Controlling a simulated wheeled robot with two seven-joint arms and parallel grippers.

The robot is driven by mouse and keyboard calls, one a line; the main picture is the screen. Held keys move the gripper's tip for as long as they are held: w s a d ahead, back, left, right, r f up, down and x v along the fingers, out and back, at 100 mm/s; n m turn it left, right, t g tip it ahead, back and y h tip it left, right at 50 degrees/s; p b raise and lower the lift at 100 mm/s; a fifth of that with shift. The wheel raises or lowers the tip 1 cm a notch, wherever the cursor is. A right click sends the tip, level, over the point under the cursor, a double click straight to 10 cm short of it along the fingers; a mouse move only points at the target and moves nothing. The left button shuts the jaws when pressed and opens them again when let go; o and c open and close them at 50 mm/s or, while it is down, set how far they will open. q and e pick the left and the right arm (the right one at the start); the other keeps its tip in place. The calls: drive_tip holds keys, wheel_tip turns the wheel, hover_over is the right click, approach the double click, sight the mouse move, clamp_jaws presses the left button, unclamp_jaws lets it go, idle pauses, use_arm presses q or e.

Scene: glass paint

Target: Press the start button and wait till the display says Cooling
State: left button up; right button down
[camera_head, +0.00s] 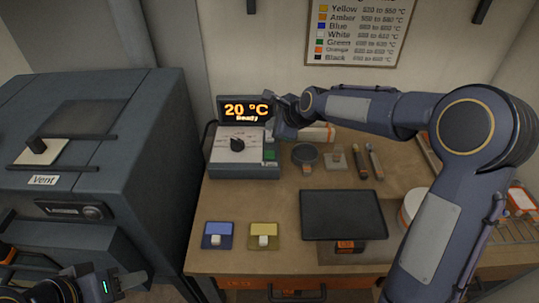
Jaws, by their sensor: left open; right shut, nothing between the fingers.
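The control box (223,172) stands at the back left of the wooden table. Its display (245,109) reads "20 °C" and "Ready" in orange. A green button (270,155) is at the right of the face. My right gripper (277,130) is shut and empty, just above the green button; I cannot tell whether it touches anything. My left gripper (125,284) is open and empty at the lower left, in front of the kiln, far from the box.
The grey kiln (150,125) with a "Vent" label fills the left. Blue (218,235) and yellow (264,236) sample cards and a dark tray (342,213) lie at the table's front. Small tools (360,162) lie behind. A color temperature chart (361,30) hangs on the wall.

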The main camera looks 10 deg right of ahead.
sight(272, 155)
wheel_tip(272, 155, down, 7)
drive_tip(key=b, duration=0.5)
drive_tip(key=shift+f, duration=0.15)
drive_tip(key=shift+f+b, duration=0.35)
drive_tip(key=shift+b, duration=0.05)
idle(1.3)
drive_tip(key=shift+f, duration=0.4)
drive_tip(key=shift+f+b, duration=0.45)
drive_tip(key=shift+b, duration=0.1)
idle(0.6)
drive_tip(key=shift+r, duration=0.15)
drive_tip(key=shift+r+p, duration=0.75)
drive_tip(key=shift+p, duration=0.05)
